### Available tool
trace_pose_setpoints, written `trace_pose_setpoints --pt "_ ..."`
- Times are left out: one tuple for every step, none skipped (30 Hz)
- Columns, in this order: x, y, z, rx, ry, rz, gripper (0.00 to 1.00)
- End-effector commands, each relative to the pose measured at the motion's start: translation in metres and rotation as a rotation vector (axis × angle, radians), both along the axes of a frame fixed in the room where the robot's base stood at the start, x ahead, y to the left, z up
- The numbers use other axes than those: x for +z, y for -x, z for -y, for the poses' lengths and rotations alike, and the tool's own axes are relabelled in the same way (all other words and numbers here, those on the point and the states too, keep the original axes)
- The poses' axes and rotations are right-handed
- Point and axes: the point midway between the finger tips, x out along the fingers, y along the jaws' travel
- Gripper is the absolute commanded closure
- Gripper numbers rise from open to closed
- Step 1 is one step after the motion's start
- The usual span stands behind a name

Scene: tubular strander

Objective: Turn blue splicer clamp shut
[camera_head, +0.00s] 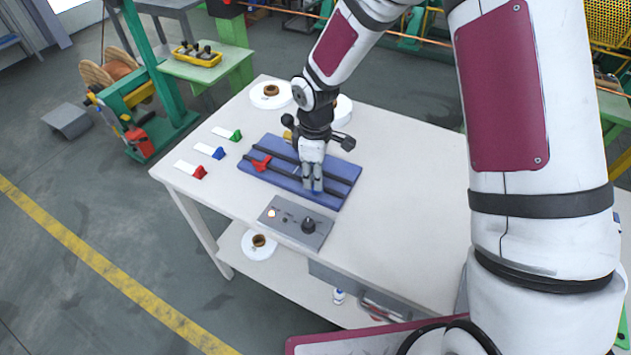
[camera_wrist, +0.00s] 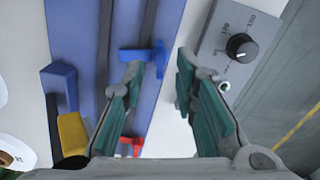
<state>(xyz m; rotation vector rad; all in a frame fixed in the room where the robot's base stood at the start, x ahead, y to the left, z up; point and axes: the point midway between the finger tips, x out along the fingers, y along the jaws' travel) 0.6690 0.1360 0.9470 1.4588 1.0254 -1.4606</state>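The splicer is a flat blue board (camera_head: 332,195) on the white table, crossed by two dark bars. The blue clamp (camera_wrist: 134,54) sits across one dark bar in the wrist view, with its upright end between my fingertips or just beyond them. My gripper (camera_wrist: 160,66) is open, its two teal-padded fingers apart; the left fingertip is close to the clamp, and I cannot tell whether it touches. In the head view my gripper (camera_head: 313,184) points down over the board's right part and mostly hides the blue clamp. A red clamp (camera_head: 261,163) is farther left on the board.
A grey control box (camera_head: 296,222) with a black knob stands in front of the board. Red, blue and green pieces with white tags (camera_head: 205,150) lie on the left of the table. White spools (camera_head: 270,95) stand at the back. The table's right side is clear.

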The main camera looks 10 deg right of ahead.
Motion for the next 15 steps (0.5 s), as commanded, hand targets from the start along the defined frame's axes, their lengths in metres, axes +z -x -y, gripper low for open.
trace_pose_setpoints --pt "-0.008 0.001 -0.001 0.001 0.0 -0.002 0.73" --pt "-0.012 0.001 0.0 0.001 0.0 -0.002 0.73" --pt "-0.017 0.001 0.0 0.001 0.0 -0.002 0.73" --pt "-0.019 0.0 0.0 0.001 0.001 -0.001 0.73" --pt "-0.022 0.0 0.0 0.001 0.0 0.0 0.73" --pt "-0.025 0.0 0.0 0.001 0.0 0.0 0.73" --pt "-0.027 0.0 0.0 0.001 0.0 -0.001 0.73" --pt "-0.028 0.0 0.0 0.001 0.0 0.0 0.73" --pt "-0.03 0.0 0.0 0.001 0.0 0.0 0.73" --pt "-0.031 0.0 0.0 0.0 -0.001 0.0 0.73" --pt "-0.031 0.0 0.0 0.0 -0.001 0.001 0.73" --pt "-0.031 0.0 0.0 0.0 -0.001 0.001 0.73" --pt "-0.032 0.0 0.0 0.0 -0.001 0.001 0.73" --pt "-0.032 0.0 0.0 0.0 -0.001 0.001 0.73" --pt "-0.032 -0.001 0.0 0.0 -0.001 0.001 0.73"
